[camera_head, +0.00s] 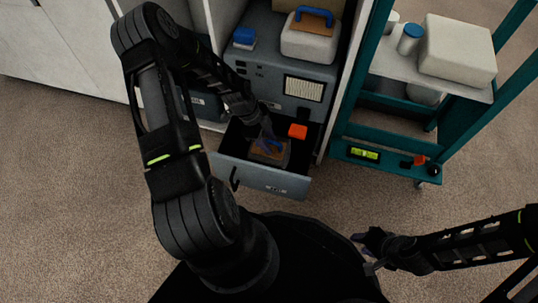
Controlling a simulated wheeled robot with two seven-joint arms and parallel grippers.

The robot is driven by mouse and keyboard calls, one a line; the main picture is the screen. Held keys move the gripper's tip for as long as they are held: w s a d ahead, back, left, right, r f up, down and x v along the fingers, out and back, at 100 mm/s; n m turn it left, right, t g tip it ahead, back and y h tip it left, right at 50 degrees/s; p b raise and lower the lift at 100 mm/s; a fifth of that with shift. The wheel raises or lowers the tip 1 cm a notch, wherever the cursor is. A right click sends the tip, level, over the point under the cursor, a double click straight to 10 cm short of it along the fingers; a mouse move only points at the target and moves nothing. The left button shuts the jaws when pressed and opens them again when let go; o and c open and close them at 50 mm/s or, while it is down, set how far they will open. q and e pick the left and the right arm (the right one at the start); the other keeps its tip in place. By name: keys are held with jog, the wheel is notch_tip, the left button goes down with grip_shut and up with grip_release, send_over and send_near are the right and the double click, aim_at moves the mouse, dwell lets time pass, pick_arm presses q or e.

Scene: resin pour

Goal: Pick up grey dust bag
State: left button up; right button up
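A grey bag-like item (281,158) with a brown top and a blue handle lies in the open drawer; it looks like the grey dust bag. My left gripper (268,134) reaches down into the drawer right at its handle. The fingers are small and dark there, so I cannot tell whether they are open or touch the handle. My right gripper (366,253) is at the lower right, empty and apart from everything, with its fingers spread.
The grey drawer (262,178) is pulled out, with an orange block (298,131) inside. Above stands a pale bag (309,44) with a blue handle and a blue-topped item (244,38). A teal rack (388,182) stands at right. Carpet is clear at left.

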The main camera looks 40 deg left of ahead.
pick_arm(q)
jog(key=shift+f, duration=0.15)
jog(key=shift+c, duration=0.2)
dwell(0.3)
grip_shut()
dwell(1.2)
